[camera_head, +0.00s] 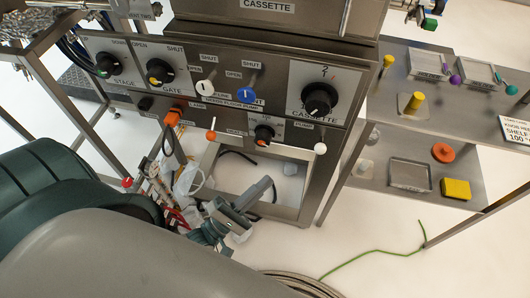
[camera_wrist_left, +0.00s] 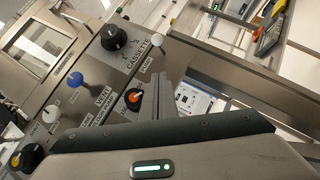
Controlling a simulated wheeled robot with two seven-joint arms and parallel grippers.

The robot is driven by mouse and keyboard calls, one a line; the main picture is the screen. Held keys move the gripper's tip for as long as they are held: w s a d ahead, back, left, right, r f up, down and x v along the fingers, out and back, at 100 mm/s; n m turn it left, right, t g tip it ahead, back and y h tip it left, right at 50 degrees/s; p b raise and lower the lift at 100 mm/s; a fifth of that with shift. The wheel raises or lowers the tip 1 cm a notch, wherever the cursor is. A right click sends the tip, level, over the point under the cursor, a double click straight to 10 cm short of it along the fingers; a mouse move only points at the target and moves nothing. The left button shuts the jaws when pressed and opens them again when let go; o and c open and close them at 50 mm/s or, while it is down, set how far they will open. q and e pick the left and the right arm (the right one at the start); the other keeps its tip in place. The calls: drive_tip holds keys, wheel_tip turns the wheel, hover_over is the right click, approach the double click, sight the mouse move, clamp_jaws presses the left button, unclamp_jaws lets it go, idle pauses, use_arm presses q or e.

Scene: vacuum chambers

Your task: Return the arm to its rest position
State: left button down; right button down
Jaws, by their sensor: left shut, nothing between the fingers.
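My left arm (camera_head: 110,245) comes in from the left, large and close to the camera. My left gripper (camera_head: 258,192) is in front of the lower part of the control panel, over the open frame below it. It is shut and holds nothing. In the left wrist view its grey fingers (camera_wrist_left: 187,97) point up toward the panel's lower edge, to the right of a black-and-orange knob (camera_wrist_left: 133,99). I cannot tell the exact gap to the panel. My right gripper is in neither view.
The control panel (camera_head: 215,110) carries knobs and levers, including a blue lever (camera_head: 251,93) and a white ball lever (camera_head: 320,148). A two-level shelf (camera_head: 398,137) at right holds trays and coloured pieces. A green cable (camera_head: 375,252) lies on open white floor at lower right.

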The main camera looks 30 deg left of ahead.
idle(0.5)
use_arm(q)
wheel_tip(320, 180, down, 24)
drive_tip(key=m+g+y, duration=0.4)
drive_tip(key=m+g, duration=0.3)
drive_tip(key=m, duration=0.4)
drive_tip(key=s+f+m+g+y, duration=0.1)
drive_tip(key=s+f+m+g, duration=0.3)
drive_tip(key=s+f, duration=0.4)
drive_tip(key=s+d+f+m+g+y, duration=0.1)
drive_tip(key=s+f+m+g, duration=0.3)
drive_tip(key=f, duration=0.9)
drive_tip(key=s+m+y, duration=0.1)
drive_tip(key=s+m, duration=0.1)
drive_tip(key=s, duration=0.1)
drive_tip(key=shift+s+d+f+m, duration=0.25)
drive_tip(key=shift+s+d+m, duration=0.05)
drive_tip(key=shift+s+m, duration=0.1)
